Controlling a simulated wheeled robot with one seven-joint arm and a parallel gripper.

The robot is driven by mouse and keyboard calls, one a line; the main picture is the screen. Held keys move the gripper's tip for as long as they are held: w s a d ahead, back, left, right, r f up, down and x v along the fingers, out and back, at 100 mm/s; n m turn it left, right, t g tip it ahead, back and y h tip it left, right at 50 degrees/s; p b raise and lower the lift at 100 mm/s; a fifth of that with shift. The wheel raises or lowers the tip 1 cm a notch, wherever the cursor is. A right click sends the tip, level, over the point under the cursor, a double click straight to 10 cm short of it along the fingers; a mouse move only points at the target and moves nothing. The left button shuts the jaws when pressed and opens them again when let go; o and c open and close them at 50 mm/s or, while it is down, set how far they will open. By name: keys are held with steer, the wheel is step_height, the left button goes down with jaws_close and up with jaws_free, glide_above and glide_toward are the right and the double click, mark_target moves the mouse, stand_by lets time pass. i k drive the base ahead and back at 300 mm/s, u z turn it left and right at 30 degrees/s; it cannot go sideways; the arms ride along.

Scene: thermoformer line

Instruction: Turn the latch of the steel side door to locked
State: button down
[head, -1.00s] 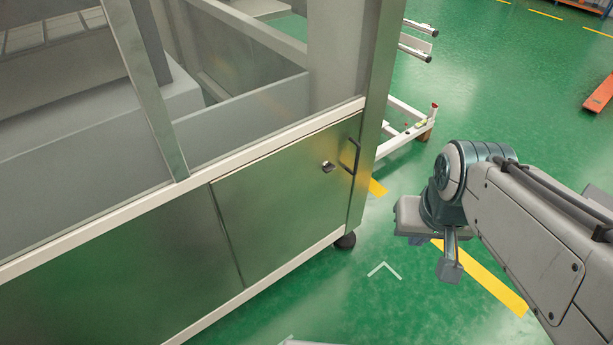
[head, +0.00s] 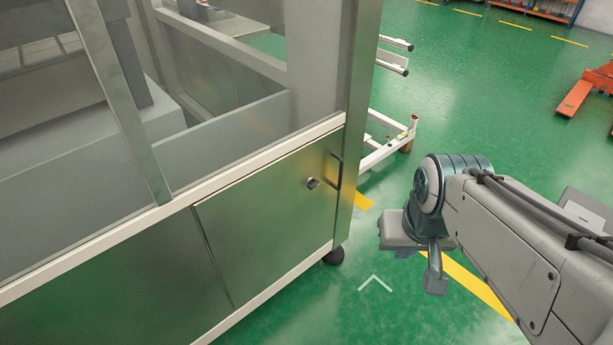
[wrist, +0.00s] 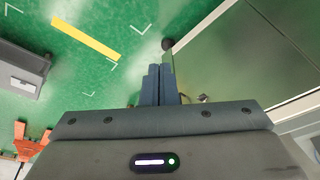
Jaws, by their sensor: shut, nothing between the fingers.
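The steel side door (head: 265,220) is closed, in the lower right of the machine's side in the head view. Its small dark latch (head: 313,183) sits near the door's upper right corner, just left of a black bar handle (head: 337,171). I cannot tell which way the latch is turned. In the wrist view my gripper (wrist: 161,84) is shut and empty, its blue-grey fingers together. The door (wrist: 225,60) is right of the fingers there, and a small part of its hardware (wrist: 203,98) shows beside them. In the head view my arm's end is right of the door, apart from it; the fingertips are unclear.
The machine's clear upper panels and cream rail (head: 90,250) rise above the door. A black foot (head: 334,256) is under its corner. A white frame (head: 390,145) sticks out behind. An orange pallet truck (head: 580,95) stands far right. The green floor between is open.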

mark_target(313, 183)
steer(key=k, duration=1.3)
steer(key=u, duration=0.65)
steer(key=i, duration=0.6)
steer(key=u, duration=0.65)
steer(key=i, duration=0.7)
steer(key=z, duration=0.8)
steer(key=i, duration=0.75)
steer(key=z, duration=0.85)
